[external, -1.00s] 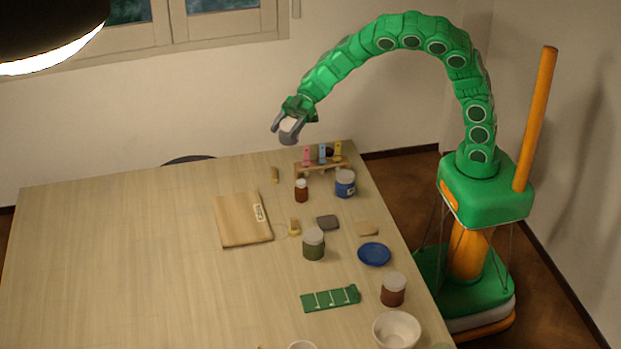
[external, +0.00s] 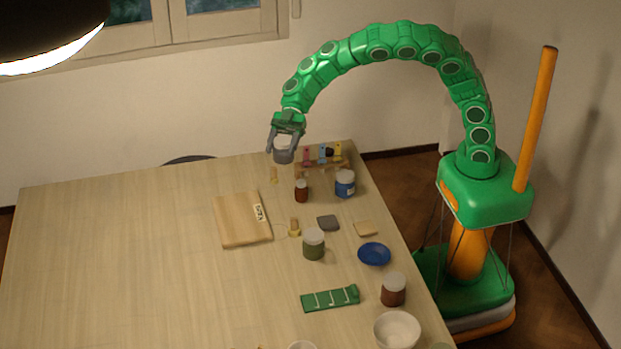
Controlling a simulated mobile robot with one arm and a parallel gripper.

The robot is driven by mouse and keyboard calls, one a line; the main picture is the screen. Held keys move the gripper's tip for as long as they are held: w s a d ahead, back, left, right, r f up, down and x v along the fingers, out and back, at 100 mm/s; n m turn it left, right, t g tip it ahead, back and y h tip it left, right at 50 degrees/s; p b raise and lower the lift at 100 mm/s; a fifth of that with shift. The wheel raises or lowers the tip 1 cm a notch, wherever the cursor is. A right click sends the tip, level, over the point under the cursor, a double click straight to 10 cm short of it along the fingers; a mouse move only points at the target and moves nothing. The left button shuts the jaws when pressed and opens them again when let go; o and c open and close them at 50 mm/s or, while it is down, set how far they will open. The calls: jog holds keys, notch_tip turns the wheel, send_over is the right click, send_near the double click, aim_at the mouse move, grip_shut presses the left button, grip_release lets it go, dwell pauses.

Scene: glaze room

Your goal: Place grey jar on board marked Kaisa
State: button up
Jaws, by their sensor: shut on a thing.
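My gripper (external: 284,150) is shut on a grey jar (external: 284,156) with a pale top. It holds the jar in the air above the far part of the table, in front of the rack. A wooden board (external: 238,221) lies flat on the table, left of the other items. A white label (external: 259,213) sits on its right side; its lettering is too small to read surely. The gripper and jar are above and to the right of the board in the picture, apart from it.
A rack with coloured tools (external: 322,158) stands at the back right. A brown jar (external: 301,191), blue jar (external: 345,184), green jar (external: 313,244), blue dish (external: 374,254) and white bowl (external: 397,330) stand on the right. The table's left side (external: 110,260) is clear.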

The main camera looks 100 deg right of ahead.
jog(key=w+a+n+g, duration=0.1)
jog(key=a, duration=0.5)
send_over(241, 219)
jog(key=shift+g+y, duration=0.3)
jog(key=shift+f, duration=6.15)
jog(key=shift+f, duration=0.15)
jog(key=o, duration=1.2)
jog(key=shift+d+r, duration=0.1)
jog(key=shift+r, duration=0.1)
jog(key=v, duration=1.1)
jog(key=shift+s+d+r, duration=0.15)
jog(key=shift+d, duration=0.2)
